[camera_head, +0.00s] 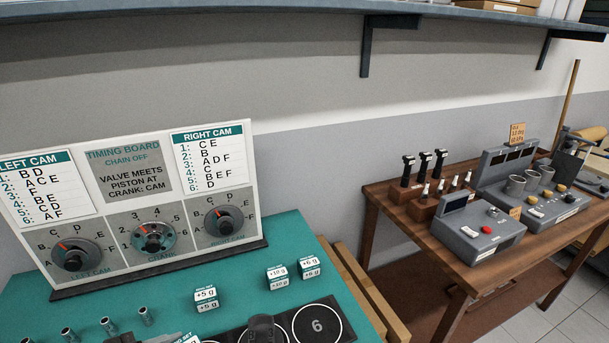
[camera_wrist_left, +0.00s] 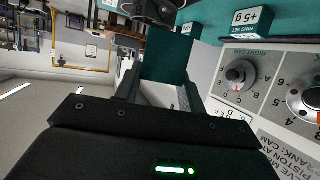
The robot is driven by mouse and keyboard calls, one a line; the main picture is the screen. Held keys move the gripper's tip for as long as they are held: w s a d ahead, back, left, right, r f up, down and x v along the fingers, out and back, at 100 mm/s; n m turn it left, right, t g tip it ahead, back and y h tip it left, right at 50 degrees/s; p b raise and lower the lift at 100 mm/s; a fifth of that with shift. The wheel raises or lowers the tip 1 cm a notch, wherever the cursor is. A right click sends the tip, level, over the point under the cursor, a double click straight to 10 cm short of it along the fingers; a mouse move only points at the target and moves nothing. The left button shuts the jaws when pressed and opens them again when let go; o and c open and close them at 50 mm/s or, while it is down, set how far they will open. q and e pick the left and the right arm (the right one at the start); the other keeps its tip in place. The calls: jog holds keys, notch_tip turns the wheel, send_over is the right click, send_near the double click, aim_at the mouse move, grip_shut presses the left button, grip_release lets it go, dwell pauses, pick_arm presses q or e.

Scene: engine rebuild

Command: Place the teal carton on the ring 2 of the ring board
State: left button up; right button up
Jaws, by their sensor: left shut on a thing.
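The teal carton (camera_wrist_left: 166,58) is between the fingers of my left gripper (camera_wrist_left: 160,92) in the left wrist view. The gripper is shut on it, and a pale grey part shows between the fingers below the teal face. The ring board (camera_head: 350,336) is a black board at the bottom edge of the head view. Its ring marked 6 (camera_head: 317,324) is empty, and a dark rounded object (camera_head: 263,329) stands left of it. Ring 2 cannot be made out. Neither gripper can be made out in the head view, and my right gripper is in neither view.
The timing board (camera_head: 135,205) stands at the back of the teal bench top (camera_head: 240,252). Small weight boxes, one marked +5 g (camera_head: 206,294), sit before it. Several metal sockets (camera_head: 108,325) stand at left. A wooden table (camera_head: 385,222) with grey devices is at right.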

pick_arm(q)
jog(key=w+d+f+n+t+y, duration=0.2)
jog(key=w+d+n+y, duration=0.15)
jog(key=w+d, duration=0.35)
jog(key=w+d+r, duration=0.1)
jog(key=d+r, duration=0.1)
jog(key=d, duration=0.4)
jog(key=w+d+r, duration=0.1)
jog(key=d+r, duration=0.2)
jog(key=d, duration=0.3)
jog(key=shift+w, duration=0.25)
